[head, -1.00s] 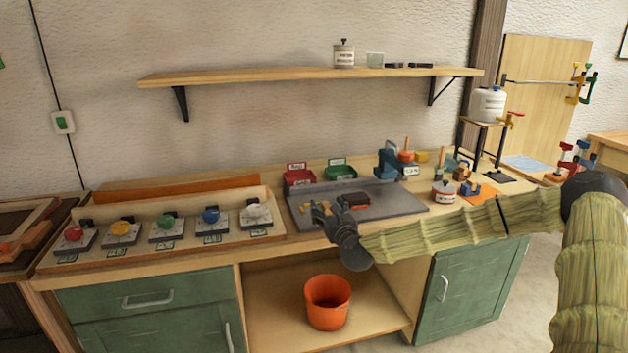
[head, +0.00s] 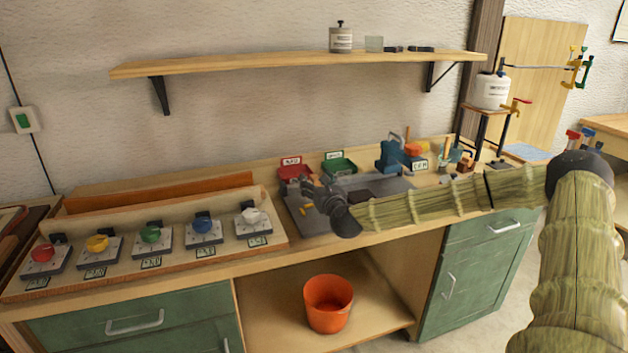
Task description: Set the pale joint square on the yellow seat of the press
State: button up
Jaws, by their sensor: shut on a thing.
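My gripper (head: 311,190) is above the left part of the grey work mat (head: 300,222) on the bench. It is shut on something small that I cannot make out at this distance. A small yellowish thing (head: 307,210) shows just below the fingers; I cannot tell whether it is held or lies on the mat. I cannot pick out the pale joint square for certain. The blue press (head: 392,157) stands at the back of the bench, right of my gripper and apart from it. An orange and yellow part (head: 415,149) shows beside it; I cannot clearly make out the yellow seat.
A red bin (head: 294,173) and a green bin (head: 339,166) stand behind the mat. A board with several coloured knobs (head: 150,235) fills the left of the bench. A shelf (head: 300,65) hangs above. An orange bucket (head: 328,303) stands below. My arm hides part of the bench's right side.

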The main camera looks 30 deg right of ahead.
jog(key=shift+f+b, duration=0.35)
jog(key=shift+f, duration=1.2)
jog(key=shift+f+b, duration=1)
jog(key=shift+b, duration=0.2)
jog(key=shift+f+b, duration=0.55)
jog(key=shift+b, duration=0.15)
jog(key=o, duration=1.1)
jog(key=v, duration=1.2)
jog(key=shift+d, duration=0.15)
